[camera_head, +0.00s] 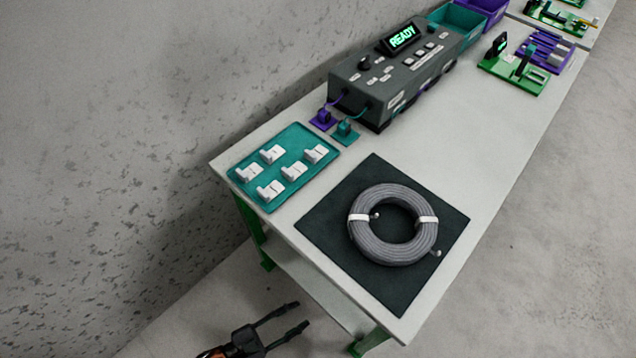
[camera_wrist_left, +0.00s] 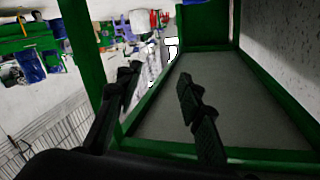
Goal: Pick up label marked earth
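Several white labels (camera_head: 293,171) lie on a teal tray (camera_head: 262,203) at the left end of the table in the head view. Their markings are too small to read, so I cannot tell which one says earth. My left gripper (camera_head: 290,317) is open and empty, low in front of the table's near end and apart from the tray. In the left wrist view its two fingers (camera_wrist_left: 158,85) are spread with nothing between them, facing the table's green frame and lower shelf (camera_wrist_left: 225,95). My right gripper is not in view.
A grey cable coil (camera_head: 375,243) lies on a black mat (camera_head: 330,218) right of the tray. A dark tester box (camera_head: 395,75) reading READY stands behind, with purple and teal plugs before it. A wall runs along the left. Green and purple fixtures (camera_head: 530,65) sit farther back.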

